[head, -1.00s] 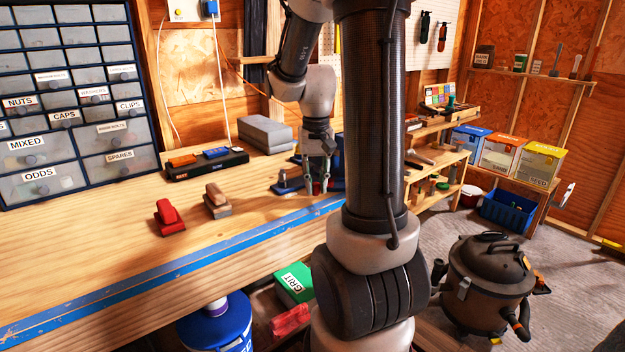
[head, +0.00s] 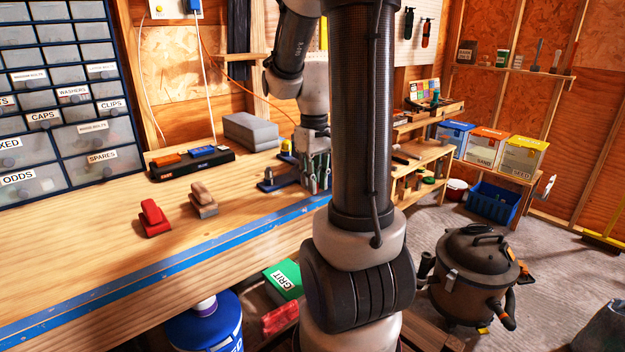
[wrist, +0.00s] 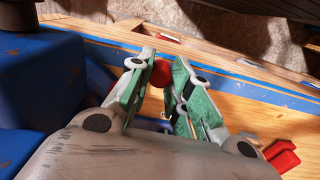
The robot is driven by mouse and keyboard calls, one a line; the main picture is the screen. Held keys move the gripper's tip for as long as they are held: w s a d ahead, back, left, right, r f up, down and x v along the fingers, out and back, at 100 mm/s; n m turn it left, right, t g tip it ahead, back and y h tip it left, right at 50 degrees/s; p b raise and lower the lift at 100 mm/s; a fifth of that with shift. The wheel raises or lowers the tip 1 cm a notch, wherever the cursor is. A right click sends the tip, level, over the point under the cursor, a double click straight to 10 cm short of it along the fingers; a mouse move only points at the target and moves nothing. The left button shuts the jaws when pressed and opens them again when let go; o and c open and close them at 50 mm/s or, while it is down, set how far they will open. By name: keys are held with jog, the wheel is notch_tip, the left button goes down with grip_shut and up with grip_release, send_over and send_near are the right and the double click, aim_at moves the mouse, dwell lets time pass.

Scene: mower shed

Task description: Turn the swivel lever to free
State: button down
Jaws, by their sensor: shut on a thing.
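In the wrist view a round red knob (wrist: 158,72) sits between the green-padded fingers of my gripper (wrist: 158,88). It looks like the end of the swivel lever, whose shaft is mostly hidden by the fingers. My gripper is shut on it. A large blue body (wrist: 38,95), apparently a vise, fills the left of the wrist view. In the head view my gripper (head: 316,172) points down at the bench, right beside the blue vise base (head: 275,184). My arm hides part of the vise there, and the lever cannot be made out.
A red block (head: 152,218) and a tan block (head: 203,200) sit on the bench (head: 110,250) to the left. A black tray (head: 190,165) and grey box (head: 250,131) stand behind. A dark vacuum (head: 476,265) stands on the floor at right.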

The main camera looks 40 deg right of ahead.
jog(key=c, duration=1.3)
grip_release()
jog(key=shift+o, duration=0.2)
notch_tip(320, 180, up, 12)
